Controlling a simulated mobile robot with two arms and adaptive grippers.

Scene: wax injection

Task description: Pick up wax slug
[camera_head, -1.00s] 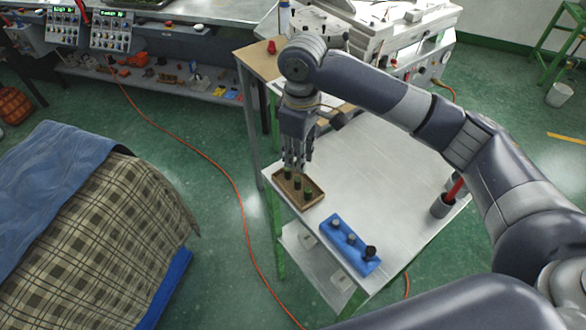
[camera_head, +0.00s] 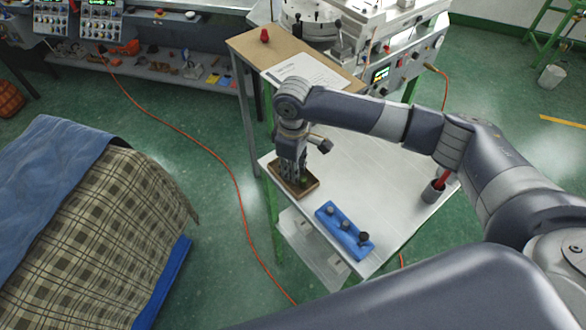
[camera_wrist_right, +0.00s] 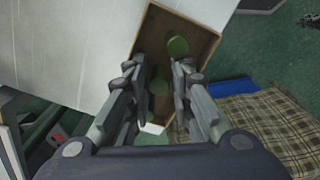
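The green wax slugs stand in a small brown tray (camera_head: 311,190) at the left edge of the metal table. In the head view the right gripper (camera_head: 291,178) hides most of the slugs. My left gripper is not in view.
A grey cup with a red-handled tool (camera_head: 433,191) stands at the table's right. A machine (camera_head: 400,55) and papers (camera_head: 300,68) are behind. The middle of the table is clear.

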